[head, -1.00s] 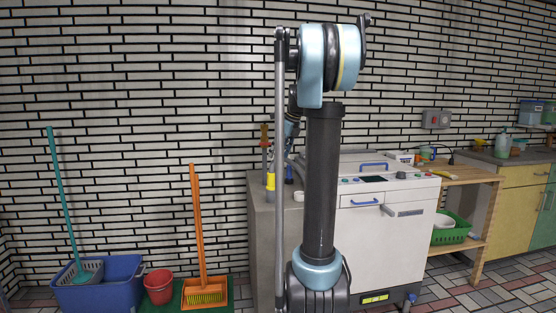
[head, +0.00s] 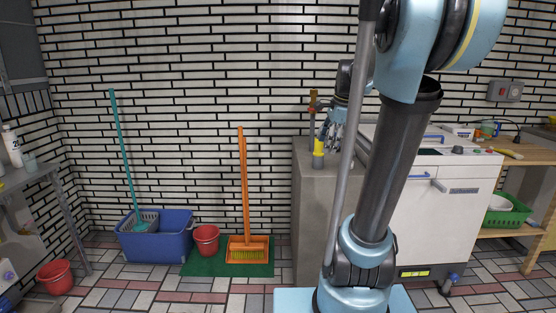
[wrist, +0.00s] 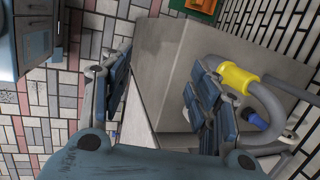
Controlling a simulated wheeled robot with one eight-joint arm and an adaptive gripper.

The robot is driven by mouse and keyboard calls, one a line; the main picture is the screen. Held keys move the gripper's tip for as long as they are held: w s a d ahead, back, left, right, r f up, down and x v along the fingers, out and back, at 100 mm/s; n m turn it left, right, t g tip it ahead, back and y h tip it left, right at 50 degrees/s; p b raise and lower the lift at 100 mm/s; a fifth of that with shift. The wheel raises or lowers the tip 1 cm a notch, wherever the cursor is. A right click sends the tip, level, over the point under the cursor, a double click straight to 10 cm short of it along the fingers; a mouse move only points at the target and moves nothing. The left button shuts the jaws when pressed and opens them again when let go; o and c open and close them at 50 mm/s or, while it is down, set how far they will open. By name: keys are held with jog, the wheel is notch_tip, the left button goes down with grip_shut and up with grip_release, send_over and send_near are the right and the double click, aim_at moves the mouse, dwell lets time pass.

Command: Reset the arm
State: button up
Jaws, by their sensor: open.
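My gripper (wrist: 160,92) is in the wrist view with its two dark blue fingers spread apart and nothing between them. In the head view my gripper (head: 335,128) shows small behind my arm, in front of the brick wall and above the grey concrete block (head: 312,200). A pipe with a yellow collar (wrist: 236,79) is close to the right finger in the wrist view; I cannot tell whether they touch. It also shows under the gripper in the head view (head: 319,147). My arm hides part of the block and the white machine. No hangers are in view.
The white machine (head: 440,215) stands right of the block, beside a wooden shelf with a green basket (head: 510,213). A blue mop tub (head: 155,238), red bucket (head: 206,240) and orange dustpan (head: 249,252) stand at the wall.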

jog(key=s+f+n+h, duration=0.1)
jog(key=s+f+n, duration=0.7)
jog(key=s+f, duration=0.2)
jog(key=s+f+n+h, duration=0.1)
jog(key=s+f+n, duration=0.8)
jog(key=s, duration=0.6)
jog(key=shift+f+n, duration=0.3)
jog(key=shift+f, duration=0.3)
jog(key=shift+w+f, duration=0.2)
jog(key=shift+w, duration=0.2)
